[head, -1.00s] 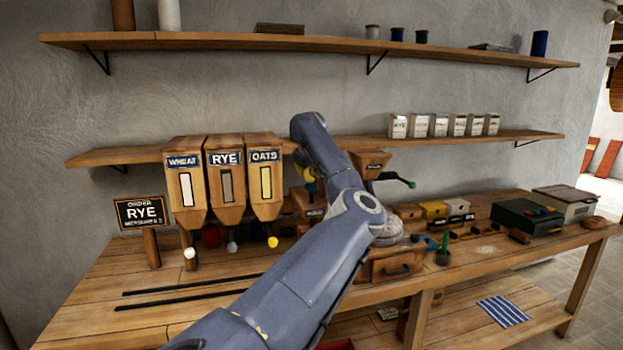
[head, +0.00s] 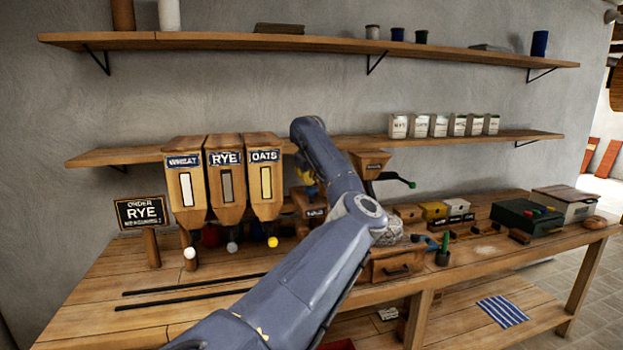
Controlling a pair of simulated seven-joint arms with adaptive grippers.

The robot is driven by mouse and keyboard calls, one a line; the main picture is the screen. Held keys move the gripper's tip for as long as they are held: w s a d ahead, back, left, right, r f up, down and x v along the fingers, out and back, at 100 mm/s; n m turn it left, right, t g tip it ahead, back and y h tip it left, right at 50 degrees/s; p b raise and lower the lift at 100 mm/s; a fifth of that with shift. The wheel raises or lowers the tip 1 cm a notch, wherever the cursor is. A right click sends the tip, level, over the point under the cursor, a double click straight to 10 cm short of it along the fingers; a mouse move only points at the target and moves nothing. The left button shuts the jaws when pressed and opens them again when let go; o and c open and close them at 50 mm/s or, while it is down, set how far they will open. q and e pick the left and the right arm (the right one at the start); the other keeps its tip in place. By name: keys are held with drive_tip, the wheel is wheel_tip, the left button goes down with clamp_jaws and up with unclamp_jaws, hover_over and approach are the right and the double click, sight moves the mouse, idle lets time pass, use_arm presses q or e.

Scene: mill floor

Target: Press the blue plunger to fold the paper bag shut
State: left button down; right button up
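My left arm reaches up from the bottom of the head view and bends at the elbow. It hides most of what lies behind it. My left gripper is hidden behind its own arm links, so its fingers do not show. A small yellow part (head: 305,174) and a small blue patch (head: 312,190) show just left of the upper link. I cannot tell whether the blue patch is the plunger. I cannot make out the paper bag. My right gripper is not in view.
Hoppers marked wheat (head: 185,185), rye (head: 225,185) and oats (head: 264,180) stand left of the arm. An order sign (head: 140,212) reads rye. A dark green box (head: 527,216) and small boxes stand right. Two black rails (head: 190,292) lie on the bench (head: 105,285); its front left is clear.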

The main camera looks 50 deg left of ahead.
use_arm(q)
drive_tip(key=shift+f, duration=0.2)
drive_tip(key=shift+r, duration=0.15)
idle(0.4)
drive_tip(key=shift+r, duration=2.45)
drive_tip(key=shift+r, duration=0.1)
drive_tip(key=shift+r, duration=2.4)
